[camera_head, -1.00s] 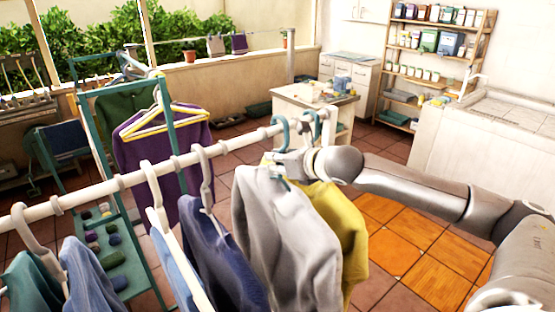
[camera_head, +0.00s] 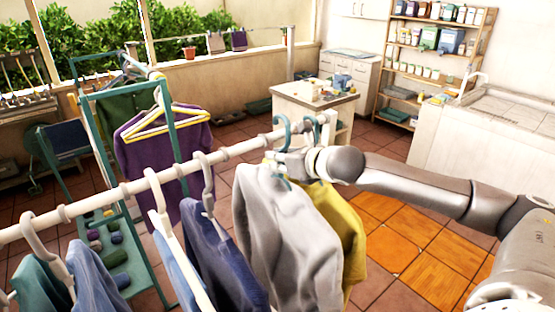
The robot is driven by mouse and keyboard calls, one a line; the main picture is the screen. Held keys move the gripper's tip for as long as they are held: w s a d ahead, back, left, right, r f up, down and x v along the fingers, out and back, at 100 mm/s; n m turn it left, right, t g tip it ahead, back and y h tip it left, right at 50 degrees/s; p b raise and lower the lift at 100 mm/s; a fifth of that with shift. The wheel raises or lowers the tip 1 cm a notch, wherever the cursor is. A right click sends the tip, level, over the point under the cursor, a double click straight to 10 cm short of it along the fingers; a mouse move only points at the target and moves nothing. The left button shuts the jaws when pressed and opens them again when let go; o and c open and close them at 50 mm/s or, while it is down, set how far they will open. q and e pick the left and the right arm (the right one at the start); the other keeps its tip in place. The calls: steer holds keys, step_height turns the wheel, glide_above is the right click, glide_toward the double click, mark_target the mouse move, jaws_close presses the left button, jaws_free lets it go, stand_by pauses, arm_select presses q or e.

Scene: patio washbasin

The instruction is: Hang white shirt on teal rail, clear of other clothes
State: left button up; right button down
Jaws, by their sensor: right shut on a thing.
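The white shirt (camera_head: 290,235), pale grey-white in this light, hangs from a teal hanger (camera_head: 282,128) at the right end of the near white rail. My right gripper (camera_head: 281,166) is shut on this hanger just below its hook. The hook is at the white rail; I cannot tell whether it rests on it. The teal rail (camera_head: 173,140) is a standing frame farther back on the left. A purple shirt (camera_head: 165,170) on a yellow-and-white hanger and a dark green garment (camera_head: 122,108) hang there. My left gripper is not in view.
The white rail (camera_head: 105,197) crosses the foreground. A yellow shirt (camera_head: 347,220) is close behind the white shirt. A navy shirt (camera_head: 220,255) and blue and green garments hang to its left. A small cabinet (camera_head: 312,98) stands behind. Wooden floor tiles (camera_head: 405,250) are clear at right.

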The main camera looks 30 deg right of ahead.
steer(key=s+b, duration=0.1)
steer(key=s, duration=0.1)
steer(key=s+b, duration=0.1)
steer(key=s, duration=0.2)
steer(key=s+b, duration=0.2)
steer(key=shift+s+d+r, duration=0.2)
steer(key=shift+s+d, duration=0.05)
steer(key=shift+d, duration=0.05)
steer(key=shift+s+r+b, duration=0.1)
steer(key=shift+s+b, duration=0.3)
steer(key=shift+s+r, duration=0.1)
steer(key=shift+s, duration=0.25)
steer(key=shift+s+r, duration=0.15)
steer(key=shift+s, duration=0.2)
steer(key=shift+w, duration=0.1)
